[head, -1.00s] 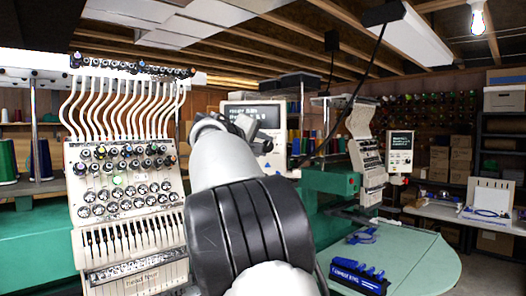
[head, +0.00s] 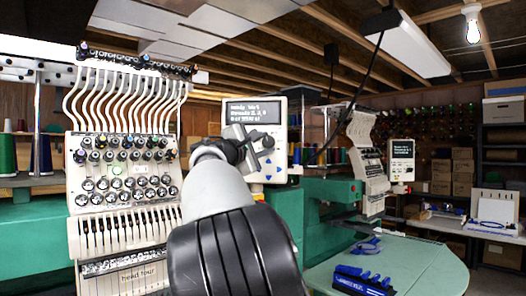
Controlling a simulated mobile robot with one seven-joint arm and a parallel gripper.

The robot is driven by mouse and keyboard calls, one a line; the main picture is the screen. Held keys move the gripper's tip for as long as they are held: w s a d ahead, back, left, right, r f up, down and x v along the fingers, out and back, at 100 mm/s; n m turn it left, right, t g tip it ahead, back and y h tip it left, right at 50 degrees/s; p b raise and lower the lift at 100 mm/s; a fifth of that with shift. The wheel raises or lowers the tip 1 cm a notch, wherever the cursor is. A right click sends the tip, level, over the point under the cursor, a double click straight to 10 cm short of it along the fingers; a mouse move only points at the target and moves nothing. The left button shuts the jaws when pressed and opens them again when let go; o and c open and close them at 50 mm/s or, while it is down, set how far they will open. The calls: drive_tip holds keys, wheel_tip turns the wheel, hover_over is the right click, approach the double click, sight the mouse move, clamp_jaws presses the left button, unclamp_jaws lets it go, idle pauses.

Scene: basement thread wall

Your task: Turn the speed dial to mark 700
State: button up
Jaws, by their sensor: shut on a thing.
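The control panel (head: 279,166) of the near embroidery machine is a pale box with a lit dark screen and blue buttons. The speed dial (head: 267,141) shows as a small dark knob on the panel below the screen. My gripper (head: 254,143) reaches up to the panel from below and is shut on the dial. My wrist and gripper cover the left part of the panel. The dial's marks and its pointer are too small to read.
The multi-needle head (head: 124,185) stands close on the left with thread tubes above it. A green table (head: 420,262) on the right holds a blue rack (head: 362,279). A second machine panel (head: 401,160) stands farther back. A cable hangs behind the near panel.

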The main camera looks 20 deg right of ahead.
drive_tip(key=shift+n+b, duration=0.3)
drive_tip(key=shift+n, duration=0.2)
drive_tip(key=o, duration=1.1)
drive_tip(key=shift+d, duration=0.1)
drive_tip(key=shift+s+a+f, duration=0.15)
drive_tip(key=shift+s+a, duration=0.05)
drive_tip(key=shift+a, duration=0.1)
drive_tip(key=b+v, duration=0.3)
drive_tip(key=v, duration=1.3)
drive_tip(key=shift+s+a+f, duration=0.2)
drive_tip(key=shift+s+f, duration=0.05)
drive_tip(key=shift+s, duration=0.1)
